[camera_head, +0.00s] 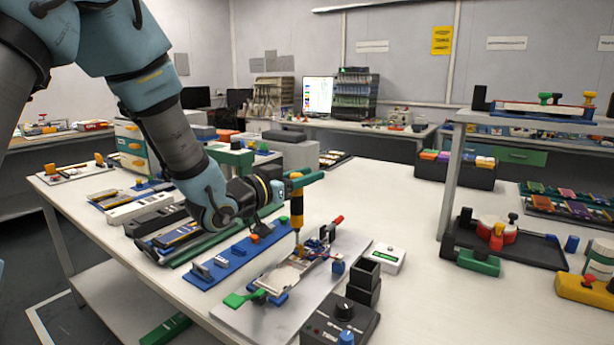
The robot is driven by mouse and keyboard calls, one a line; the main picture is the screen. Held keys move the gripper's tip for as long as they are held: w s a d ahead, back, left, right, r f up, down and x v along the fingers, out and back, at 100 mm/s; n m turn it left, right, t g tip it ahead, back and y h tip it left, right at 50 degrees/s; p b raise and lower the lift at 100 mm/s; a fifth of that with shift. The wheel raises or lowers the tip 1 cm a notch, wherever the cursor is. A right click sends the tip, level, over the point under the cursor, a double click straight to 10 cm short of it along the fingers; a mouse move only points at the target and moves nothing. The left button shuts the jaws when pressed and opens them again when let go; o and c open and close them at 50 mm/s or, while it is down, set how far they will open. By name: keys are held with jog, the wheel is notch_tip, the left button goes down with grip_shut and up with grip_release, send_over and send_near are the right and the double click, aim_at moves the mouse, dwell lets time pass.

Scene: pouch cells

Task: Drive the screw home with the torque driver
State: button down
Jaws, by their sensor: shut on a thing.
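My gripper (293,181) is above the middle of the white table, shut on the torque driver (297,208). The driver has an orange-and-black body and stands about upright, with its thin shaft pointing down. Its tip meets or hovers just over the far end of a fixture (290,274) that carries a flat silvery cell and some wires. I cannot tell whether the tip touches. The screw is too small or hidden to make out.
The fixture lies on a grey plate (246,316). A blue strip with small blocks (233,262) is to its left. A black control box with a knob (338,325), black bins (362,283) and a white meter (388,259) are to its right. Bare table (445,310) lies further right.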

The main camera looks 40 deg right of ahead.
jog(key=shift+f+b, duration=0.7)
dwell(0.9)
jog(key=shift+f+b, duration=0.35)
jog(key=shift+b, duration=0.65)
dwell(1.7)
jog(key=shift+r, duration=0.15)
notch_tip(320, 180, up, 7)
jog(key=p, duration=0.4)
jog(key=shift+p, duration=0.35)
dwell(0.3)
